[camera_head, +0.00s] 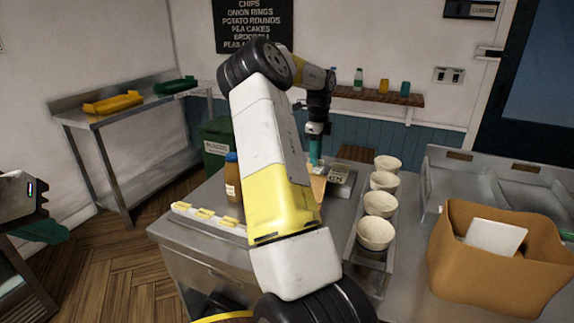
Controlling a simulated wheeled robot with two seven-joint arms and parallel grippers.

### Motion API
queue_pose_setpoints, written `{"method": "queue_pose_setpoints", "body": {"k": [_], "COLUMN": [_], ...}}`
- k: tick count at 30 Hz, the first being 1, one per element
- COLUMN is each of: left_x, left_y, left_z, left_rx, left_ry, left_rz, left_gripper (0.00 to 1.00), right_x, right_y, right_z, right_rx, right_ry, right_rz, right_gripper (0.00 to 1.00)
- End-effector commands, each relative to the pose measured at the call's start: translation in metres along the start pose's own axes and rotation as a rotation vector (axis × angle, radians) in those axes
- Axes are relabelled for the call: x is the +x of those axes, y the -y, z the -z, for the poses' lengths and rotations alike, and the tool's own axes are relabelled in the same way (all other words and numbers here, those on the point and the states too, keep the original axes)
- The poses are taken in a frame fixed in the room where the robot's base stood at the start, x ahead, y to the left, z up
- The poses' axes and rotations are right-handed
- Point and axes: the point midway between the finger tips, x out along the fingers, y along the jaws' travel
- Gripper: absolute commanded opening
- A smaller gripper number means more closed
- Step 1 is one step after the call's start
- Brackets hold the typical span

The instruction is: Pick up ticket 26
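I cannot make out a ticket with the number 26. My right gripper (315,152) points down at the far part of the steel counter (185,240), its teal fingers seen narrow and small. It is beside a small box with dark lettering (338,178) and above a tan board (318,187), and I cannot see whether it holds anything. My white and yellow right arm hides much of the counter. A dark part with a green light and teal tips at the left edge appears to be my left gripper (42,232); its fingers are unclear.
A white strip with yellow clips (208,218) and a brown bottle (233,178) are left of my arm. Several cream bowls (376,234) stand in a row to its right. A brown box (470,265) holds a white card (495,237). A shelf (375,97) is behind.

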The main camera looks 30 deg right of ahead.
Motion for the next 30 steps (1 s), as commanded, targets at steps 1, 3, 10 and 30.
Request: {"method": "queue_pose_setpoints", "body": {"k": [1,3,10,30], "left_x": [0.000,0.000,0.000,0.000], "left_y": [0.000,0.000,0.000,0.000], "left_z": [0.000,0.000,0.000,0.000], "left_rx": [0.000,0.000,0.000,0.000], "left_ry": [0.000,0.000,0.000,0.000], "left_rz": [0.000,0.000,0.000,0.000], "left_gripper": [0.00,0.00,0.00,0.00], "right_x": [0.000,0.000,0.000,-0.045], "right_y": [0.000,0.000,0.000,0.001], "right_z": [0.000,0.000,0.000,0.000], "right_rx": [0.000,0.000,-0.001,-0.003], "right_ry": [0.000,0.001,0.001,0.004], "right_rz": [0.001,0.001,0.001,0.005], "right_gripper": [0.30,0.30,0.00,0.00]}}
